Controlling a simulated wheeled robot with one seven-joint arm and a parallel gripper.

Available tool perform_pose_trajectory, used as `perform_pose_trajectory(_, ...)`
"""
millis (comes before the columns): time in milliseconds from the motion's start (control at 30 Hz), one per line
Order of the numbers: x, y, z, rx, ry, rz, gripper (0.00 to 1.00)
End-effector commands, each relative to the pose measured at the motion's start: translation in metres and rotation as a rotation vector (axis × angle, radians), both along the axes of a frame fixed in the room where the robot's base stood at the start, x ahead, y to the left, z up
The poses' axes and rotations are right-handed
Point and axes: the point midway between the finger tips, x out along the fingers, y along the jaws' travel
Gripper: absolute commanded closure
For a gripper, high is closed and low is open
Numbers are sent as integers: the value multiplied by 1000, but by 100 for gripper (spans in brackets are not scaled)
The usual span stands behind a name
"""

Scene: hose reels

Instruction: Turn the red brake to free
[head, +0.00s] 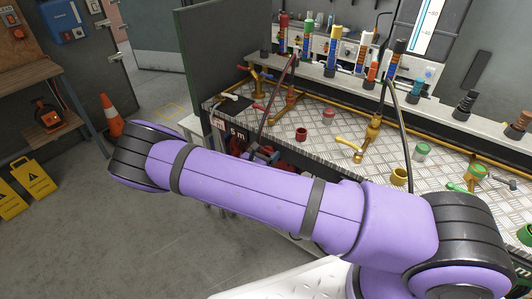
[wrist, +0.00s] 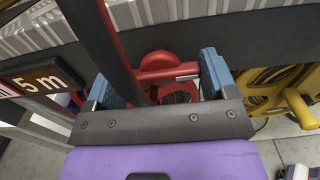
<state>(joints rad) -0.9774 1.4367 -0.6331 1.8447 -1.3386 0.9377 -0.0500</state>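In the wrist view a red hose reel (wrist: 181,96) sits below the bench edge, partly hidden behind my gripper. A red bar with a pale grey end (wrist: 168,74) and a round red hub (wrist: 158,58) stand in front of it; this looks like the red brake, but its marking cannot be read. My gripper (wrist: 160,80) is open, its blue fingers apart on either side of the red bar. I cannot tell whether they touch it. A dark hose (wrist: 106,40) crosses near the left finger. In the head view the red reel (head: 237,143) is mostly hidden by my arm.
A yellow reel (wrist: 272,88) is close to the right of my gripper. A "5 m" sign (wrist: 43,80) is at the left. The metal bench top (head: 325,135) holds coloured caps, a yellow-handled valve (head: 350,147) and hoses. A traffic cone (head: 111,116) stands on the floor.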

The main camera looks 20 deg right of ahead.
Motion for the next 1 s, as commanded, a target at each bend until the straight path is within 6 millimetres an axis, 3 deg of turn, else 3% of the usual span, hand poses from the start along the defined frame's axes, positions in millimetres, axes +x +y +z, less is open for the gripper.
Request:
perform_pose_trajectory(33, 0, 0, 0, 0, 0, 0, 34)
perform_pose_trajectory(100, 0, 0, 0, 0, 0, 0, 45)
perform_pose_trajectory(567, 1, 0, 1, -63, 84, -1, 45)
perform_pose_trajectory(1000, 2, 2, 0, -286, 394, -1, 45)
